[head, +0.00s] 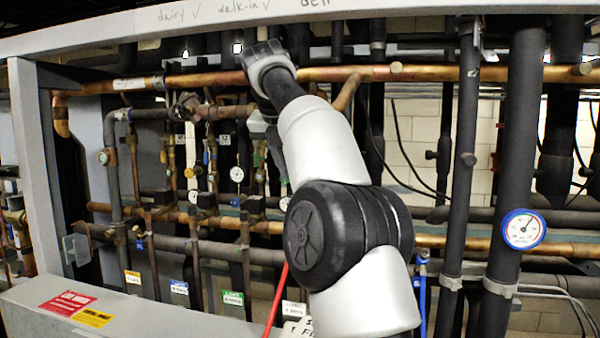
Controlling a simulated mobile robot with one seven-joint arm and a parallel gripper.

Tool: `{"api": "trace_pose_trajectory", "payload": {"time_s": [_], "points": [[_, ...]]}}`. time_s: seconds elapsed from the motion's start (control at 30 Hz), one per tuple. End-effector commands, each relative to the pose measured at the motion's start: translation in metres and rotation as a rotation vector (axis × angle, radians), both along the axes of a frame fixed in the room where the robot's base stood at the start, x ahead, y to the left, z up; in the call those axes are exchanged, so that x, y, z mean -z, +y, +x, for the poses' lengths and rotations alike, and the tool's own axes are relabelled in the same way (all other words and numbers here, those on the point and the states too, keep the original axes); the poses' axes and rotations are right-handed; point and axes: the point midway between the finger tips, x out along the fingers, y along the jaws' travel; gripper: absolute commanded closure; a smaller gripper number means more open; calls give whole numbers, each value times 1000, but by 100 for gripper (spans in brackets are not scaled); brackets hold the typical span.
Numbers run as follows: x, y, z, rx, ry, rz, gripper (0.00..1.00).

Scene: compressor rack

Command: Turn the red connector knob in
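I cannot make out a red connector knob in the head view. A thin red hose (276,302) rises from the bottom edge and passes behind my arm's elbow, so its upper end is hidden. My arm crosses the middle of the view from the bottom right up to the top left, in front of the pipes.
Horizontal copper pipes (430,73) and dark vertical pipes (515,150) crowd the rack. A blue-rimmed gauge (523,229) is at right. A blue hose (422,300) hangs right of my arm. A grey box (150,318) with red and yellow labels fills the lower left.

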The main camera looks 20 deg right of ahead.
Motion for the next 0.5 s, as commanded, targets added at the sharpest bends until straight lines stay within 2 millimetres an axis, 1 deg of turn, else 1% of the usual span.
{"api": "trace_pose_trajectory", "payload": {"time_s": [0.07,0.17,0.27,0.5], "points": [[1,2,-6,15,1,-1,69],[7,0,-3,22,3,1,69],[16,-5,2,22,3,1,69],[47,-18,18,20,4,2,69]]}}
